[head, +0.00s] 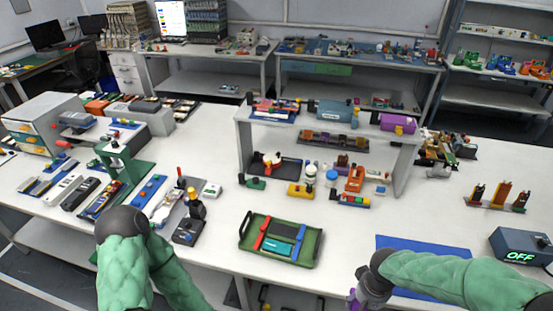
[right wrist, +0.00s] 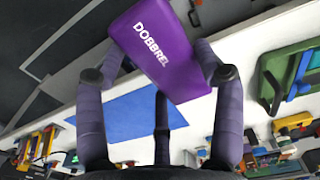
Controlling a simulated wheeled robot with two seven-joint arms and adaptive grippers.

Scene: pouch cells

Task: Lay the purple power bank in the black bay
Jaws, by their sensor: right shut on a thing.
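The purple power bank (right wrist: 163,50), lettered DOBBREL, is held between the fingers of my right gripper (right wrist: 162,58) in the right wrist view. I cannot single out the black bay for certain. A green tray (head: 318,238) with red, blue and teal pieces lies front centre.
The blue mat (head: 424,246) lies right of the green tray, partly under my right arm. A dark box reading OFF (head: 520,246) stands at the far right. A raised shelf (head: 243,150) behind carries another purple box (head: 398,123).

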